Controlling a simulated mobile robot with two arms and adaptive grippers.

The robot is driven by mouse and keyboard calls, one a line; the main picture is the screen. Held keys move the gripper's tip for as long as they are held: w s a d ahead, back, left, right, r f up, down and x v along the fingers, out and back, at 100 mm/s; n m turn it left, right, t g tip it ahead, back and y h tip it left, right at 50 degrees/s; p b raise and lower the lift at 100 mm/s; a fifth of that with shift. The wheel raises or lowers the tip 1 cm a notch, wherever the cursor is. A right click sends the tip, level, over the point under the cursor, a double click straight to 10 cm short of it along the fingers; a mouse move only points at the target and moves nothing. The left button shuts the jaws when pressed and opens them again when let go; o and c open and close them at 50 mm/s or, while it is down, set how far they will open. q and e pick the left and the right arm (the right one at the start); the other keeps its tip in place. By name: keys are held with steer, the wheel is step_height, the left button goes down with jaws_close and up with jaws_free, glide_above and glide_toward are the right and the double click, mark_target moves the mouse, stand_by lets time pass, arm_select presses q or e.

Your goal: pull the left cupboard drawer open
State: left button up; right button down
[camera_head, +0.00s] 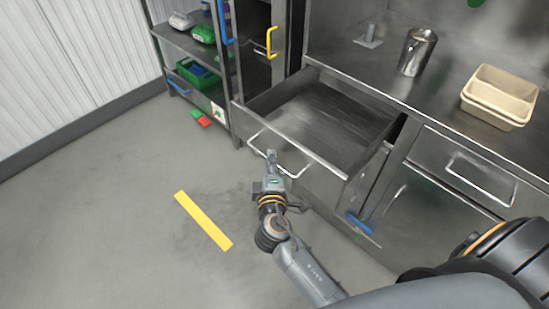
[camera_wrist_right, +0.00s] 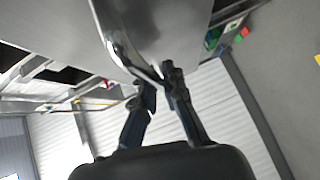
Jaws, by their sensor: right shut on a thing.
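The left cupboard drawer (camera_head: 325,115) stands pulled out from the steel counter, and its inside looks empty. Its bar handle (camera_head: 258,138) runs along the front. My right gripper (camera_head: 271,158) is at this handle, with its fingers shut on the bar. In the right wrist view the handle (camera_wrist_right: 122,45) passes between the fingertips of my right gripper (camera_wrist_right: 160,85). The drawer front fills the upper part of that view. My left gripper is not in view.
A second drawer handle (camera_head: 480,180) is on the right. On the counter stand a metal jug (camera_head: 417,52) and beige trays (camera_head: 498,97). A shelf rack (camera_head: 190,42) stands at the left. The floor with a yellow strip (camera_head: 203,221) is clear.

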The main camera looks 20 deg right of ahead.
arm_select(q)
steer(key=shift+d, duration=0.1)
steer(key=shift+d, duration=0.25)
arm_select(e)
steer(key=c, duration=1.4)
jaws_free()
steer(key=shift+s, duration=0.15)
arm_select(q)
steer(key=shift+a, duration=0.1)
arm_select(e)
steer(key=v, duration=1.1)
steer(key=shift+s, duration=0.35)
steer(key=shift+a, duration=0.2)
